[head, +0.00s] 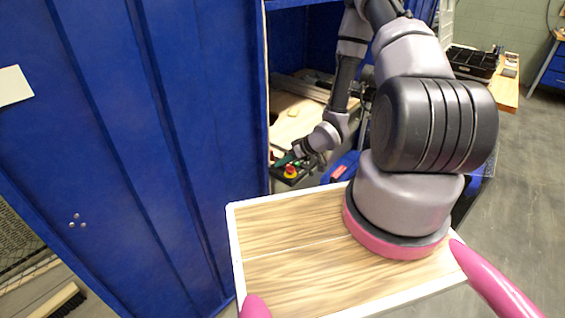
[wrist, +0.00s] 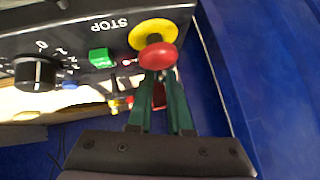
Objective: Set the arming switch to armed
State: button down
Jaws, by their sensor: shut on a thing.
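The black control box (wrist: 80,45) fills the upper left of the wrist view, its STOP lettering upside down. It carries a red mushroom button (wrist: 158,55) on a yellow disc (wrist: 153,32), a green button (wrist: 101,57) and a black rotary knob (wrist: 36,72). My gripper (wrist: 160,82) has its dark green fingers close together, tips beside the red button. A small red part (wrist: 159,96) shows between them; I cannot tell whether it is the arming switch. No armed marking is readable. In the head view, my gripper (head: 284,160) is at the box (head: 291,176), small and partly hidden.
A tall blue cabinet wall (head: 130,130) stands left of the box in the head view. A wooden tray (head: 290,245) with a white rim is in the foreground. A blue surface (wrist: 260,70) lies close at the right of the wrist view. Open floor (head: 510,220) is at right.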

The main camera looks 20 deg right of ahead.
jog(key=shift+d+f, duration=0.1)
jog(key=c, duration=0.9)
grip_release()
jog(key=shift+o, duration=0.2)
jog(key=v, duration=1.1)
